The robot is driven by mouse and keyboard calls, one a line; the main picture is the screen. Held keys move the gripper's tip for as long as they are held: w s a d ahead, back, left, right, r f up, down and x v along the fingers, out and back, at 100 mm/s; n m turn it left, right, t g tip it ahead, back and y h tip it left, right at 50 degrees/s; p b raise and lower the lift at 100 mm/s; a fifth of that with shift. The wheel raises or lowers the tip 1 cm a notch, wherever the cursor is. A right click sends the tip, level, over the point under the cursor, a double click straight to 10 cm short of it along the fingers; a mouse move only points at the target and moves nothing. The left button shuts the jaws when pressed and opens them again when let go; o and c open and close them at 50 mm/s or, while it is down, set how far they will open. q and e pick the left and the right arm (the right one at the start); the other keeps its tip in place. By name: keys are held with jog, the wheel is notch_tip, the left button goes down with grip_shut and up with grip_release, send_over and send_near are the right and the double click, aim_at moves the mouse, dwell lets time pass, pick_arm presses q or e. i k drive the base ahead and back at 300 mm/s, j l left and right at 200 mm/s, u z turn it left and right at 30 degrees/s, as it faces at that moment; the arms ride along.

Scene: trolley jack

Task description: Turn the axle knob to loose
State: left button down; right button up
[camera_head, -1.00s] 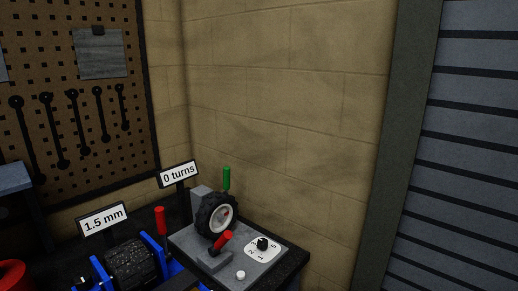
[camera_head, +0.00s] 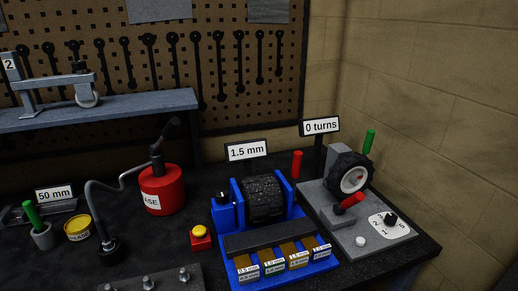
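No knob with a readable "loose" mark shows, so I cannot tell which part is the axle knob. A small black knob (camera_head: 391,218) sits on a white numbered dial plate (camera_head: 403,232) at the right, on a grey fixture plate (camera_head: 335,228). Beside it a black-tyred wheel (camera_head: 349,173) stands upright, with a red handle (camera_head: 349,201) in front and a green handle (camera_head: 369,142) behind. Left of it a dark ribbed roller (camera_head: 264,198) sits in a blue frame (camera_head: 239,238). Neither of my grippers is in view.
A "0 turns" sign (camera_head: 320,126) and a "1.5 mm" sign (camera_head: 247,150) stand behind the fixtures. A red grease can (camera_head: 162,188), a yellow tin (camera_head: 77,228) and a yellow button (camera_head: 199,231) are left. A shelf (camera_head: 110,107) holds a small jack-like device (camera_head: 60,87).

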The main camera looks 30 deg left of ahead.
aim_at(222, 196)
jog(key=u, duration=1.25)
